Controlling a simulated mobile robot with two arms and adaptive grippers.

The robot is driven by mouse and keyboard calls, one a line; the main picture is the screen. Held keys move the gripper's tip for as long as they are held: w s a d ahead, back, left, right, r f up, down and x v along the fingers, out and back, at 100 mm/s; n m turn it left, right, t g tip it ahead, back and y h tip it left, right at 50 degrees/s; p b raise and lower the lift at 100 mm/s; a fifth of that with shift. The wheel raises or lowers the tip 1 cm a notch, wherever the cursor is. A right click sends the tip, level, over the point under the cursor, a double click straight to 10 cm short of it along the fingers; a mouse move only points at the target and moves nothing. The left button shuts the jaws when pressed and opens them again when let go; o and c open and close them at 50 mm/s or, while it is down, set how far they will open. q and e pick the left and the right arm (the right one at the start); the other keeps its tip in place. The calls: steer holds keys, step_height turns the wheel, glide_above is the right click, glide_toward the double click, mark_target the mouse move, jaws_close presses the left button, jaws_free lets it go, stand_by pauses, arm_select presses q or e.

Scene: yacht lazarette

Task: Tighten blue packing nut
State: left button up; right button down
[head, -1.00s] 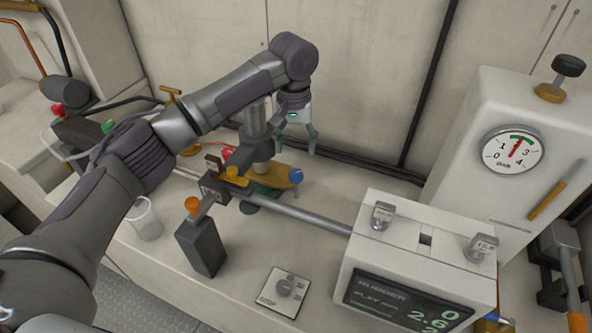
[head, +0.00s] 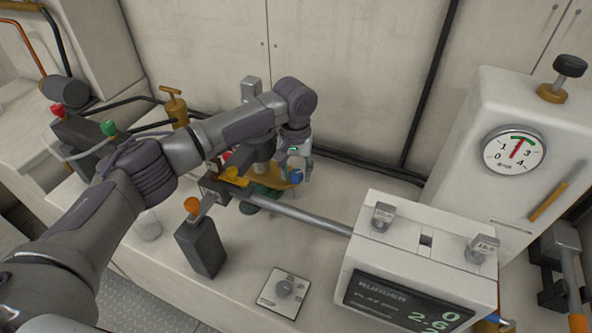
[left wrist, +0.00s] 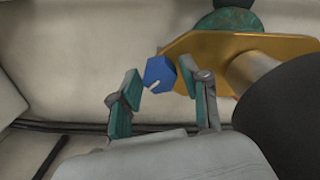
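The blue packing nut (head: 296,177) sits at the right end of a brass-coloured flange plate. In the left wrist view the nut (left wrist: 158,72) is a blue faceted piece with a small pale mark, at the plate's left tip. My left gripper (head: 297,172) is above the nut, pointing down. In the left wrist view its teal-padded fingers (left wrist: 160,78) are open, one on each side of the nut. The nut lies between the fingertips, with a gap at least on the left; contact on the right cannot be told. My right gripper is not in view.
A metal rod (head: 305,220) runs from the flange area to a white display box (head: 420,235). A dark post with an orange knob (head: 203,243) and a small switch plate (head: 283,291) stand in front. A gauge panel (head: 515,150) is at right. The back wall is close behind.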

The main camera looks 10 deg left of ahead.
arm_select(q)
steer(key=c, duration=0.7)
steer(key=shift+o, duration=0.2)
steer(key=shift+r+m+p, duration=0.2)
steer(key=shift+m+p, duration=0.2)
steer(key=shift+p, duration=0.4)
steer(key=m+p, duration=0.2)
steer(key=shift+r+p, duration=0.1)
steer(key=shift+p, duration=0.25)
steer(key=m+p, duration=0.2)
steer(key=shift+m, duration=0.4)
steer(key=shift+f+m+p, duration=0.2)
steer(key=shift+m+p, duration=0.45)
steer(key=shift+m, duration=0.25)
steer(key=o, duration=1.1)
steer(key=shift+o, duration=0.2)
